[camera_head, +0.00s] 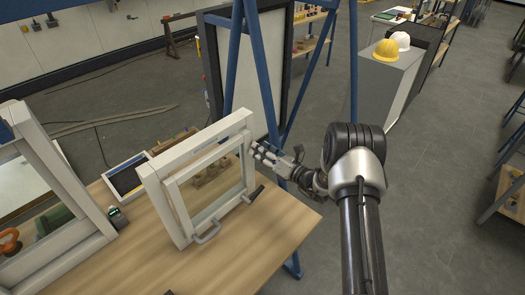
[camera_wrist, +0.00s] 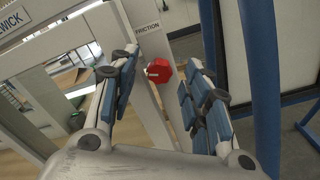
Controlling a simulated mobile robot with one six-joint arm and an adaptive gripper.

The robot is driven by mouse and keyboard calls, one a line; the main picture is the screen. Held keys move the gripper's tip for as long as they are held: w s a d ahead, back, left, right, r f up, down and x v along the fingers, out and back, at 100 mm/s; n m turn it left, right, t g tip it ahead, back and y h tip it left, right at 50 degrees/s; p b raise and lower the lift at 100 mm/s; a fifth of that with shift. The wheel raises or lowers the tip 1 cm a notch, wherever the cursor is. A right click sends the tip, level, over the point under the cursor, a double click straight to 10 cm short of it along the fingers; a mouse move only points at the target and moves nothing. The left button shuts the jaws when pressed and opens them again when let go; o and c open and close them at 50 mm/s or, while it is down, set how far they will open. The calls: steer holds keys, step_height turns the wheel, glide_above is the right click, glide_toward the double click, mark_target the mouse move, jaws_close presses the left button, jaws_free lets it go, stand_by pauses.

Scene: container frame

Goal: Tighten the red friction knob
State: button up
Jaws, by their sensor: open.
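The red friction knob (camera_wrist: 159,70) shows in the wrist view on the white frame post, below a label (camera_wrist: 147,28) reading "FRICTION". In the head view, my gripper (camera_head: 259,152) is at the right side post of the white window frame (camera_head: 176,166), and the knob cannot be made out there. The frame stands upright on the wooden table.
A larger white frame (camera_head: 66,172) stands at the left. A blue metal stand (camera_head: 236,55) with a dark-edged panel rises behind my gripper.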

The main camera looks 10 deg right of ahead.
steer(key=shift+s+d, duration=0.1)
steer(key=v, duration=1.1)
steer(key=shift+s+d, duration=0.2)
steer(key=shift+s, duration=0.1)
steer(key=s+a+r+n+g+y+b, duration=0.1)
steer(key=s+a+r+n+g+y, duration=0.1)
steer(key=s+a+r+n+g, duration=0.25)
steer(key=s+a+r+n+g+y+b, duration=0.1)
steer(key=s+a+r+n+g+y, duration=0.15)
steer(key=a+r+n, duration=0.35)
steer(key=s+a+r+n+g+h+b, duration=0.25)
steer(key=s+a+n+g, duration=0.25)
steer(key=s+a+n, duration=0.4)
steer(key=s+d+n+g+h+b, duration=0.1)
steer(key=s+d+n+h, duration=0.2)
steer(key=s, duration=0.4)
steer(key=s+d+n+g+h+b, duration=0.1)
steer(key=s+n+h, duration=0.2)
steer(key=s+n, duration=0.3)
steer(key=s+d+n+t+h+b, duration=0.1)
steer(key=s+d+n+t+h, duration=0.3)
steer(key=s+d+n+h, duration=0.2)
steer(key=d, duration=0.2)
steer(key=shift+s+d+n+h+b, duration=0.3)
steer(key=shift+s+d+n+b, duration=0.05)
steer(key=shift+s+d+b, duration=0.05)
